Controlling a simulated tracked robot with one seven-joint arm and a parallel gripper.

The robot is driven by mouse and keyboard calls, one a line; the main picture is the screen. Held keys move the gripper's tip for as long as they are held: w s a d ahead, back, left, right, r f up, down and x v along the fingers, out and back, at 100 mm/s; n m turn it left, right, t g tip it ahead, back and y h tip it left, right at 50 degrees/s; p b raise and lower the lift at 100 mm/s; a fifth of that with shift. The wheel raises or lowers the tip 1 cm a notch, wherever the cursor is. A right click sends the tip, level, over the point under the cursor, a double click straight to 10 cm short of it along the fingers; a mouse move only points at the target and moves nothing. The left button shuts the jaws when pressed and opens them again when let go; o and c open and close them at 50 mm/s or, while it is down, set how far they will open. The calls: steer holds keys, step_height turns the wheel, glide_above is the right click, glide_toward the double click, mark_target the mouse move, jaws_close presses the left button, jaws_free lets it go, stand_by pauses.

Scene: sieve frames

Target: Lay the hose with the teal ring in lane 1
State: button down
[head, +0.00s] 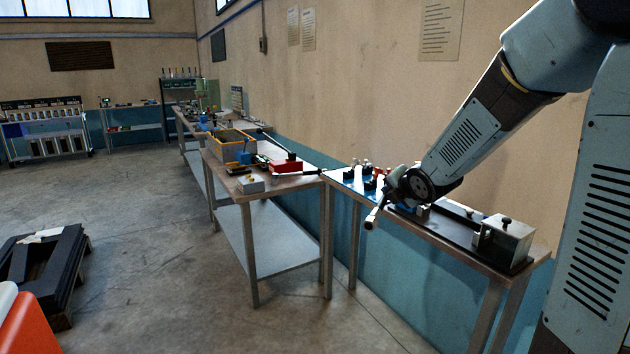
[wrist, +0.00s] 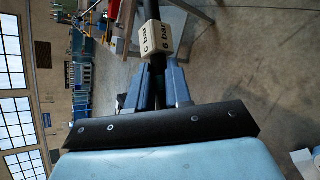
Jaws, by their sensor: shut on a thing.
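My gripper (wrist: 157,72) is shut on a black hose (wrist: 152,10) in the wrist view. A cream tag (wrist: 157,39) marked "6 bar" sits on the hose just beyond my fingers. No teal ring can be made out on it. In the head view my gripper (head: 388,192) is above the near bench, seen from behind and partly hidden by my wrist. A pale cylindrical end (head: 373,216) hangs tilted out past the bench's front edge, apparently part of the held piece. The lanes and their numbers cannot be read.
The near bench (head: 445,232) carries a silver box (head: 503,240) on a dark plate at right and several small red- and white-topped fittings at left. Another bench (head: 232,186) with a yellow crate (head: 233,134) and a red block (head: 286,166) adjoins it.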

steer(key=w+d+f, duration=0.3)
steer(key=d+f, duration=0.1)
steer(key=f, duration=0.5)
steer(key=w+d+f+n+y, duration=0.1)
steer(key=w+d+f, duration=0.3)
steer(key=f, duration=0.5)
steer(key=shift+w+d+n+y, duration=0.3)
steer(key=shift+d, duration=0.5)
steer(key=shift+f, duration=0.25)
steer(key=shift+r, duration=0.4)
